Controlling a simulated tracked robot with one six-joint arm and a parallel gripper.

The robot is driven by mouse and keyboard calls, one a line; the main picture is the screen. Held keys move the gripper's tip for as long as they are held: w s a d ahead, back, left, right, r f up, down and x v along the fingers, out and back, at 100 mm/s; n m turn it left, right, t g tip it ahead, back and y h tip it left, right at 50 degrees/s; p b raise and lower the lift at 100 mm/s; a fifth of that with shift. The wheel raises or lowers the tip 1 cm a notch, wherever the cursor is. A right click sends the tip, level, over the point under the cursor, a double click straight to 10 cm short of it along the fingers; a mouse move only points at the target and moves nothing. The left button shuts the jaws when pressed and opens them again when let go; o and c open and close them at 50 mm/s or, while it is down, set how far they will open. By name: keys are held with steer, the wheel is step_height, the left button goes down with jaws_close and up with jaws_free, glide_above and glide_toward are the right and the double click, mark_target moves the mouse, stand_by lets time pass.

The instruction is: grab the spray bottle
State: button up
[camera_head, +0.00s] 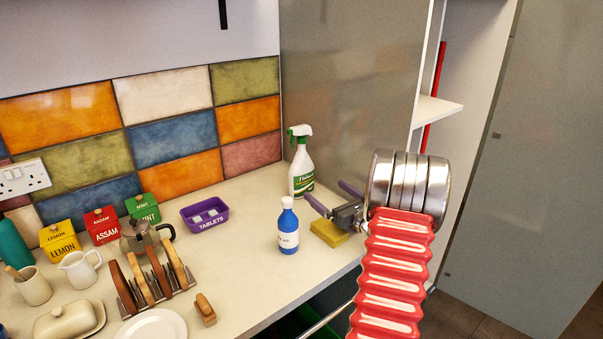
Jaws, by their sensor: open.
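The spray bottle (302,172) is white with a green trigger head and a green label. It stands upright at the back right corner of the counter, near the grey side panel. My gripper (322,199) is open, with two purple-tipped fingers pointing left. In the picture it lies just right of and below the spray bottle, and the fingers look apart from it. How far the fingers are from the bottle in depth is hard to tell.
A blue bottle (288,227) stands in front of the spray bottle. A yellow sponge (328,233) lies below my gripper. A purple tablets tray (204,225), a toast rack (155,283) and tea boxes (102,226) stand to the left. The grey panel (350,90) rises behind.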

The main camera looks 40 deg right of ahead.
mark_target(306, 175)
steer(key=w, duration=0.2)
steer(key=w+d, duration=0.1)
steer(key=w, duration=0.5)
steer(key=shift+w+d, duration=0.1)
steer(key=shift+d, duration=0.2)
steer(key=shift+w+d+r, duration=0.1)
steer(key=shift+w+d, duration=0.05)
steer(key=shift+w, duration=0.7)
steer(key=shift+w+d, duration=0.2)
steer(key=shift+w, duration=0.65)
steer(key=shift+w+d+r, duration=0.1)
steer(key=shift+w+d, duration=0.05)
steer(key=shift+w, duration=0.7)
steer(key=shift+c, duration=0.6)
steer(key=c, duration=1.7)
steer(key=shift+r, duration=0.1)
